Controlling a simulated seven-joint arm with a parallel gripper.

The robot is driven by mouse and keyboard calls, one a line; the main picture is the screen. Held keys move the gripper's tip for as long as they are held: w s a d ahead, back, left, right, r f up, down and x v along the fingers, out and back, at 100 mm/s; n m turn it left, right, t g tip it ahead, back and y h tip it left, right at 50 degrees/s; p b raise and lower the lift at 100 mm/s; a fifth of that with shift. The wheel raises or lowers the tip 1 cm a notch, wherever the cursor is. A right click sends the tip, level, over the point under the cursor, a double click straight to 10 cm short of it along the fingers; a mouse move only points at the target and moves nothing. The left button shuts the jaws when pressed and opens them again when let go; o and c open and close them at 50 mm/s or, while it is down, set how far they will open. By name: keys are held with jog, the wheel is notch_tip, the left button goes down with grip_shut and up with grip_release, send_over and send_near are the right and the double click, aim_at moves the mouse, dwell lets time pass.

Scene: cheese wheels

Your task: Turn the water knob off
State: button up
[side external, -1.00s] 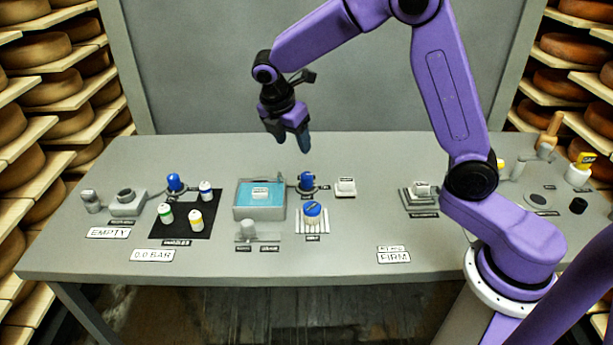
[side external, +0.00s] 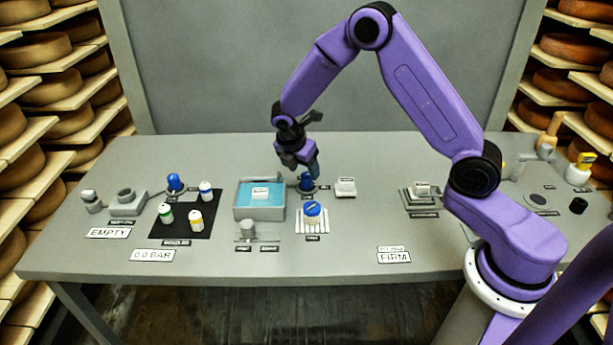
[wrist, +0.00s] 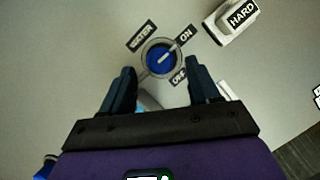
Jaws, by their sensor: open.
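The water knob is a round blue dial in a grey ring, seen in the wrist view (wrist: 157,62) beside labels reading WATER, ON and OFF. Its white pointer line slants up and right, towards the ON label. In the side external view the knob (side external: 305,182) is partly hidden by the fingers. My gripper (side external: 314,172) is low over the knob, pointing down. In the wrist view my gripper (wrist: 163,78) is open, with one dark finger to each side of the dial's lower part and nothing between them. I cannot tell whether the fingers touch the knob.
A grey tank (side external: 259,213) of blue water stands left of the knob. A white block labelled HARD (wrist: 230,22) sits close on the right. A blue-topped jar (side external: 312,213) stands on a striped rack in front. A black mat (side external: 184,226) holds several bottles further left.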

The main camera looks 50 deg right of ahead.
aim_at(306, 175)
jog(key=shift+x, duration=2.25)
jog(key=c, duration=1)
